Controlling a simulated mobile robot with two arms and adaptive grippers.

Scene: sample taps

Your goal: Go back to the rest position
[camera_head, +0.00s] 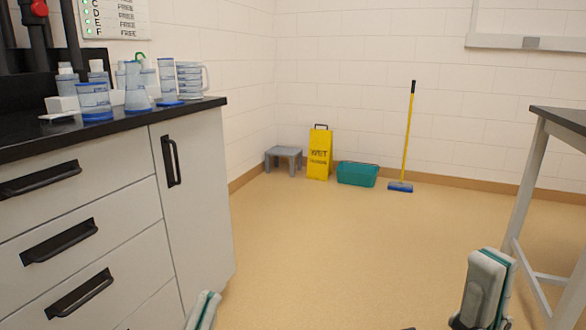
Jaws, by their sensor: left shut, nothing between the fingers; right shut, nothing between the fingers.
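My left gripper (203,311) shows at the bottom edge, in front of the lower part of the white cabinet. Only its tip is in view; it is shut and empty. My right gripper (486,288) is at the lower right, over the tan floor beside the table leg. It is shut with nothing in it. Neither gripper touches anything that I can see. Most of both arms lies outside the view.
A black counter (195,110) with beakers and flasks stands at the left above white drawers (90,205). A dark-topped table (565,120) is at the right. A grey stool (284,153), yellow wet-floor sign (319,155), teal bucket (357,174) and broom (407,140) line the back wall. The middle floor is clear.

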